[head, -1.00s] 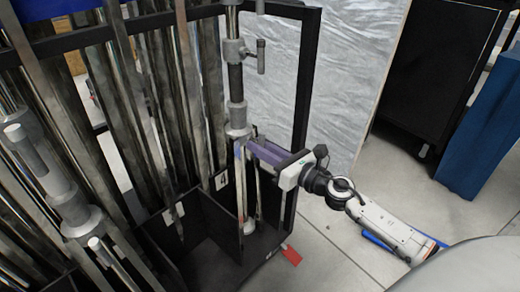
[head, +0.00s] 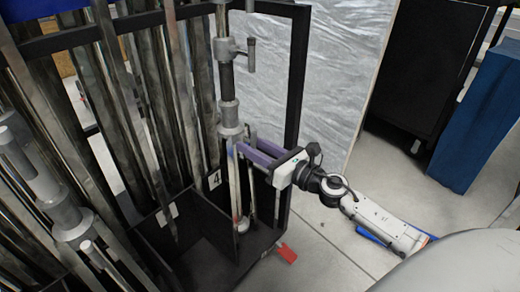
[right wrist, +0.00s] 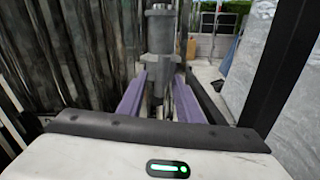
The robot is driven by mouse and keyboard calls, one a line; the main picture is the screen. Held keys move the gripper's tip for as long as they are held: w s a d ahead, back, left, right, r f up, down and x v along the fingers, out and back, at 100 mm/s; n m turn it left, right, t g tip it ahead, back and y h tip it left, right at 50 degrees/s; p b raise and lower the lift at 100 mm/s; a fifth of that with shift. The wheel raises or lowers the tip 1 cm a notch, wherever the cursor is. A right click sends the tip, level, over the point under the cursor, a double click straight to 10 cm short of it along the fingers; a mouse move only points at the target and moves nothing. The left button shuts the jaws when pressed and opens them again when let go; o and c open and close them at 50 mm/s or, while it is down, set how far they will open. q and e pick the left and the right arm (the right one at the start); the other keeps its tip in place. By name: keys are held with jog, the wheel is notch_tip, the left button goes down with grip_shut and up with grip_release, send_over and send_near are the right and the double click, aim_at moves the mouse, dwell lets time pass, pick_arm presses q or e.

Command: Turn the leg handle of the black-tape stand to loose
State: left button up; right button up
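A metal stand with a black section (head: 227,76) stands upright in the rack's front compartment. A grey collar (head: 229,118) is below the black section, and folded thin legs run down from it. A T-shaped side handle (head: 250,54) is higher up. My right gripper (head: 249,145) comes in from the right just below the collar, its purple fingers apart. In the right wrist view, the grey collar (right wrist: 160,35) is straight ahead, and the open fingers (right wrist: 160,80) lie on both sides of the legs. I cannot clearly make out the leg handle or any contact. My left gripper is not in view.
The black rack (head: 297,85) holds several other metal stands at the left; its post rises behind my gripper. A silvery wrapped panel (head: 335,60), a black cabinet (head: 420,70) and a blue block (head: 490,120) stand behind. A red tag (head: 287,253) is at the rack's foot.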

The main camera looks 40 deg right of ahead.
jog(key=b+v, duration=0.1)
jog(key=v, duration=0.9)
dwell(0.3)
